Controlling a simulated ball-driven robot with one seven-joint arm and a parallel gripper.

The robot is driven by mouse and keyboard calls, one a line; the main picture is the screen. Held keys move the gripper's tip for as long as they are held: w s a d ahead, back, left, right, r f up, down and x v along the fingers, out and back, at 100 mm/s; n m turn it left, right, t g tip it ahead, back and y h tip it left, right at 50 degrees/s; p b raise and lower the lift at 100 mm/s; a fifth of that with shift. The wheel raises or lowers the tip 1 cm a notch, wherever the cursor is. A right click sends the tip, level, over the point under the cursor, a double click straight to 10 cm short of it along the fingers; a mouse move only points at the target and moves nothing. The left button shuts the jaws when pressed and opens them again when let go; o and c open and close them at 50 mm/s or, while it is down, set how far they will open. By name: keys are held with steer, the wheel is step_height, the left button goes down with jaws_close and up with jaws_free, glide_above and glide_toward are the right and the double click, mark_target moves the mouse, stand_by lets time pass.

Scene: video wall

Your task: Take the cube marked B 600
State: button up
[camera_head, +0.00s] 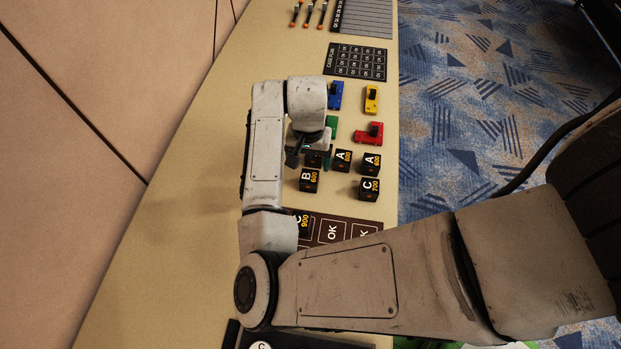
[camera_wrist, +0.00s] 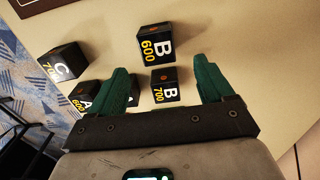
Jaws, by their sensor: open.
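The B 600 cube (camera_head: 309,180) is black with a white B and yellow 600, and sits on the beige tabletop. In the wrist view the B 600 cube (camera_wrist: 157,45) is beyond my fingertips, clear of both fingers. My gripper (camera_wrist: 165,72) is open, with its two green fingers apart. A B 700 cube (camera_wrist: 165,88) shows between the fingers, nearer to the palm than B 600; I cannot tell if it is below them. In the head view my gripper (camera_head: 309,155) is above the table behind B 600, partly hidden by my wrist.
To the right stand the C 700 cube (camera_head: 368,189), A 600 cube (camera_head: 371,163) and A 800 cube (camera_head: 343,160). Blue (camera_head: 335,96), yellow (camera_head: 371,99) and red (camera_head: 368,133) pieces lie behind. A C 900 cube (camera_head: 303,226) is partly hidden by my arm. Bare tabletop lies left.

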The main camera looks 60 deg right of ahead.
mark_target(309, 176)
steer(key=f, duration=0.5)
steer(key=shift+s+a+f+p, duration=0.2)
steer(key=shift+s+a+p, duration=0.1)
steer(key=shift+a+p, duration=0.1)
steer(key=shift+f, duration=0.65)
steer(key=shift+c, duration=0.2)
steer(key=c, duration=1)
steer(key=shift+r, duration=0.1)
